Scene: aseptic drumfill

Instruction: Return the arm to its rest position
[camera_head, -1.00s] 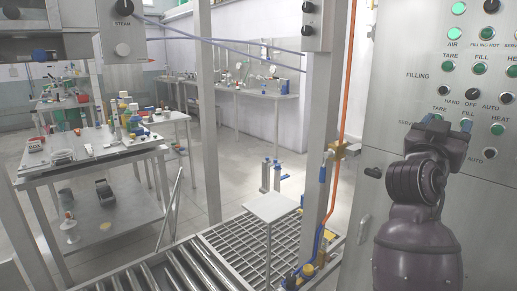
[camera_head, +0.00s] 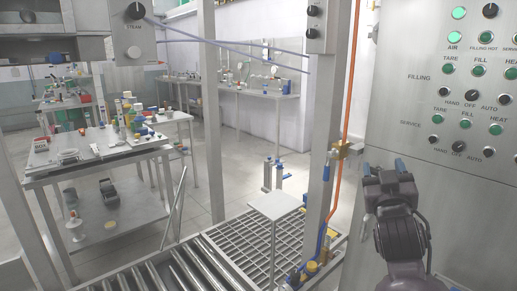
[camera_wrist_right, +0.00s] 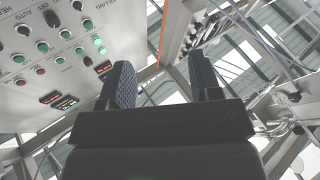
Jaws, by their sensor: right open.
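My right gripper (camera_head: 385,168) is at the right of the head view, in front of the lower left part of the steel control panel (camera_head: 440,120). Its two blue-tipped fingers point up and stand apart with nothing between them. In the right wrist view the two dark textured fingers (camera_wrist_right: 165,85) are spread and empty. The panel with its lit green buttons (camera_wrist_right: 82,50) shows at the left there, apart from the fingers. My right arm (camera_head: 402,235) rises from the bottom edge of the head view. My left arm and gripper are not in view.
A steel post (camera_head: 322,130) with an orange hose (camera_head: 346,90) stands left of my right arm. A roller conveyor (camera_head: 170,270) and floor grating (camera_head: 240,240) lie at lower centre. A small white stand (camera_head: 274,206) is on the grating. A cluttered steel table (camera_head: 95,160) is at left.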

